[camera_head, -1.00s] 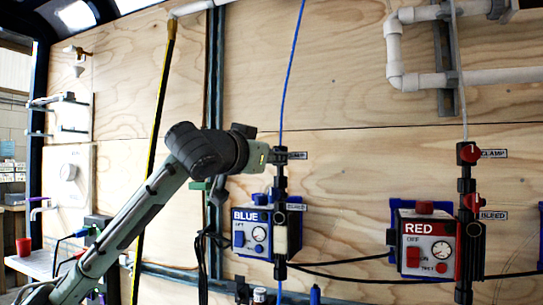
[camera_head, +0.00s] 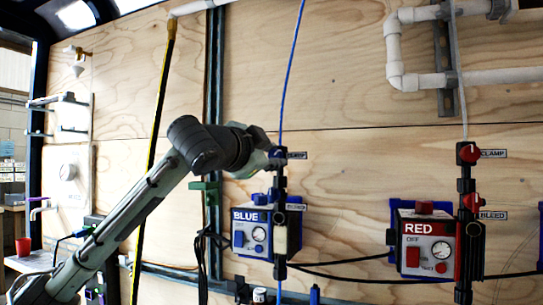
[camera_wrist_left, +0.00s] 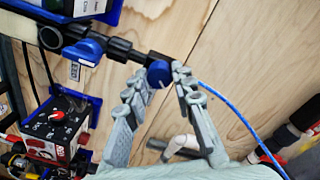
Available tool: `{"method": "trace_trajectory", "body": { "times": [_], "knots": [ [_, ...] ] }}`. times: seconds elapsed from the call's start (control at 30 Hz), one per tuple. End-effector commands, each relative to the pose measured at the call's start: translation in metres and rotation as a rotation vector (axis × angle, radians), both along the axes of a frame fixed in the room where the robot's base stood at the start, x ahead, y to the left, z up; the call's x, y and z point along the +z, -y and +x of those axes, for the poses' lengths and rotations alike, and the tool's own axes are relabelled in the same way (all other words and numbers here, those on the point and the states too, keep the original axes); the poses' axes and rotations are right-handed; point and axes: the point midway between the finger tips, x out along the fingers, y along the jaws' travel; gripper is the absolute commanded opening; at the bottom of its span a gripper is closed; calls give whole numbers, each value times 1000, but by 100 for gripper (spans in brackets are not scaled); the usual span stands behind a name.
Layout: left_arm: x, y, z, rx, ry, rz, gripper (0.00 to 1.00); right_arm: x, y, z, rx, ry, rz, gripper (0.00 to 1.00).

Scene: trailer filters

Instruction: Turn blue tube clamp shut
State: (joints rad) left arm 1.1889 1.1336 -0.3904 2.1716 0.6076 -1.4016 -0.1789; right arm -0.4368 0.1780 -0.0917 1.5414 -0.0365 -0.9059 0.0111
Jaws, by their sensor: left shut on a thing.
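The blue tube clamp's knob (camera_wrist_left: 158,74) sits on the black fitting at the end of the blue tube (camera_wrist_left: 228,108). My left gripper (camera_wrist_left: 162,78) is around this knob in the left wrist view, one finger on each side, shut on it. In the head view my left gripper (camera_head: 276,157) is at the top of the black fitting above the blue filter box (camera_head: 252,232), and it hides the knob. The clamp label there is partly covered. The knob's exact angle is hard to tell. My right gripper is in neither view.
The blue bleed knob (camera_wrist_left: 84,51) is farther along the same fitting. The red filter box (camera_head: 428,244) with its red clamp knob (camera_head: 469,153) is to the right. White pipes (camera_head: 395,60) run along the upper right wall. The plywood between the two units is mostly bare.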

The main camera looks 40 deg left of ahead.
Motion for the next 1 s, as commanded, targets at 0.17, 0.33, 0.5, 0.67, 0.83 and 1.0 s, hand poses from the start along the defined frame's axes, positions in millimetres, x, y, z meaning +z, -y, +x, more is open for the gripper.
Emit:
{"method": "trace_trajectory", "body": {
  "times": [0.17, 0.33, 0.5, 0.67, 0.83, 1.0],
  "knots": [
    [1, 0, 0, -1, -38, 162, 0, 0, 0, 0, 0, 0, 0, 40],
    [1, 1, 0, 0, -75, 319, 0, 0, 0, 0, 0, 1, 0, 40],
    [0, 1, 0, -1, -113, 470, 0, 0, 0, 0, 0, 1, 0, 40],
    [0, 1, 0, -1, -142, 595, 0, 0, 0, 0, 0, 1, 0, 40],
    [0, 1, 0, -1, -168, 700, 0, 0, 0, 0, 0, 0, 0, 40],
    [0, 1, 0, 0, -184, 771, 0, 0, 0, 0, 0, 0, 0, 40]
  ]
}}
